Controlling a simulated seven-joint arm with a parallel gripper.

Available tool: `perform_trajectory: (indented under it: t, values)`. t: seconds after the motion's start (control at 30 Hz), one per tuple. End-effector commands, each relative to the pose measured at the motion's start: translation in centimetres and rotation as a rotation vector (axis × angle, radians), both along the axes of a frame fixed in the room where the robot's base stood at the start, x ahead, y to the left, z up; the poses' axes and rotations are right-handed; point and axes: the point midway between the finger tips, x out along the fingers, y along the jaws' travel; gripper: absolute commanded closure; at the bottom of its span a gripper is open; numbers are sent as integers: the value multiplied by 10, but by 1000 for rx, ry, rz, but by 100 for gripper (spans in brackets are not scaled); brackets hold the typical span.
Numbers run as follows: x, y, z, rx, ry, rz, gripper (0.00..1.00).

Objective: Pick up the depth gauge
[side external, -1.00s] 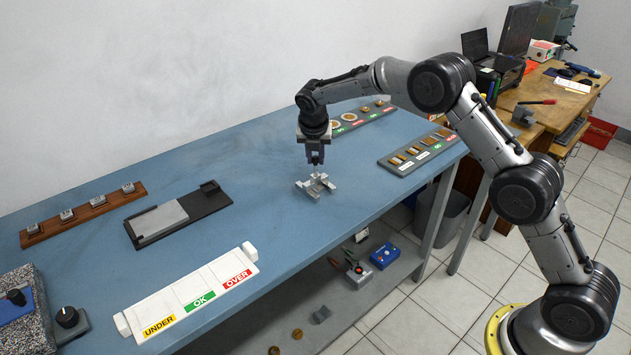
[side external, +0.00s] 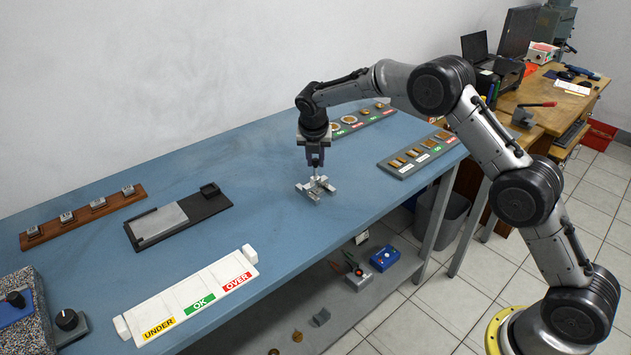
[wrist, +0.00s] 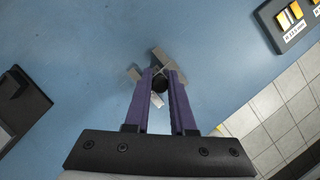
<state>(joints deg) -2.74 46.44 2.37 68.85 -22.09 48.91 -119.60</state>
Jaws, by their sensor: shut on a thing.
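The depth gauge (side external: 316,188) is a small grey metal piece with crossing bars, near the front edge of the blue table in the side view. In the wrist view the gauge (wrist: 136,73) shows partly behind the fingers, with a dark round knob between them. My gripper (side external: 315,163) points straight down over the gauge, its fingers shut on the top of it. In the wrist view my gripper (wrist: 160,80) has its two purple fingers on either side of the knob. The gauge looks to be at the table surface; I cannot tell whether it is clear of it.
A black fixture with a grey plate (side external: 160,222) and a white UNDER/OK/OVER tray (side external: 190,297) lie to the left. A brown rack (side external: 84,217) stands farther left. A grey sorting tray (side external: 418,154) is at the right. The blue table (side external: 255,180) is clear around the gauge.

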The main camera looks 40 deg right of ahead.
Motion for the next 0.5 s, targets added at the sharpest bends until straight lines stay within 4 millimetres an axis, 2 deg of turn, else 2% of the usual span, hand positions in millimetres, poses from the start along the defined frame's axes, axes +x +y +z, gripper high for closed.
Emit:
perform_trajectory:
  t: [0.27,0.37,0.5]
  values:
    - [1,0,6,0,-3,0,100]
    - [1,0,15,0,-5,-1,100]
    - [-1,0,36,1,-5,0,100]
